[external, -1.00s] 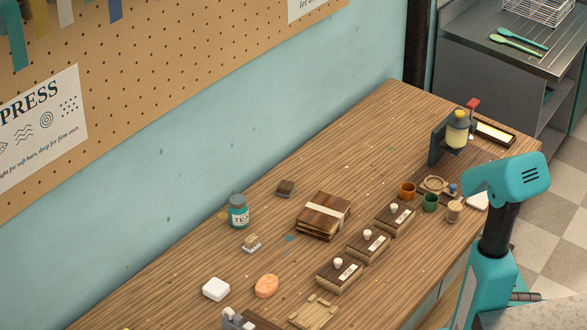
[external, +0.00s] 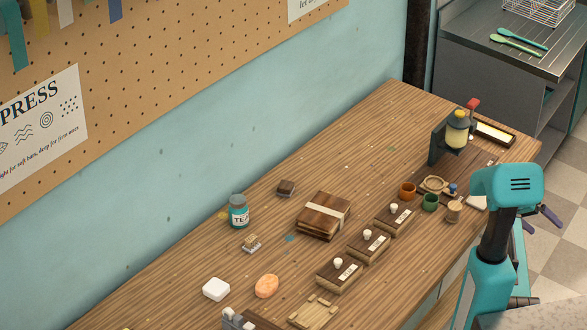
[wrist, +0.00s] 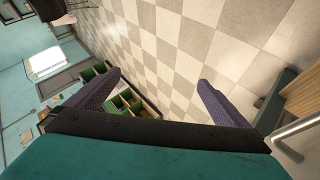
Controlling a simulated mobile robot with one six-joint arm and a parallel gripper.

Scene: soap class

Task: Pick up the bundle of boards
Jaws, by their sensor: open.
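The bundle of boards (external: 318,219) is a stack of dark brown wooden boards with a pale band around it. It lies flat on the wooden workbench (external: 345,145), near its middle. In the external view my gripper (external: 548,218) shows partly behind my teal arm, at the right, beyond the bench edge and well apart from the bundle. In the wrist view my gripper (wrist: 158,88) is open, with two purple fingers wide apart and nothing between them. The wrist view faces the checkered floor, and the bundle is not in it.
Three lidded wooden boxes (external: 368,245) stand in a row just right of the bundle. Orange (external: 407,191) and green (external: 430,202) cups and a dispenser (external: 457,130) stand further right.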

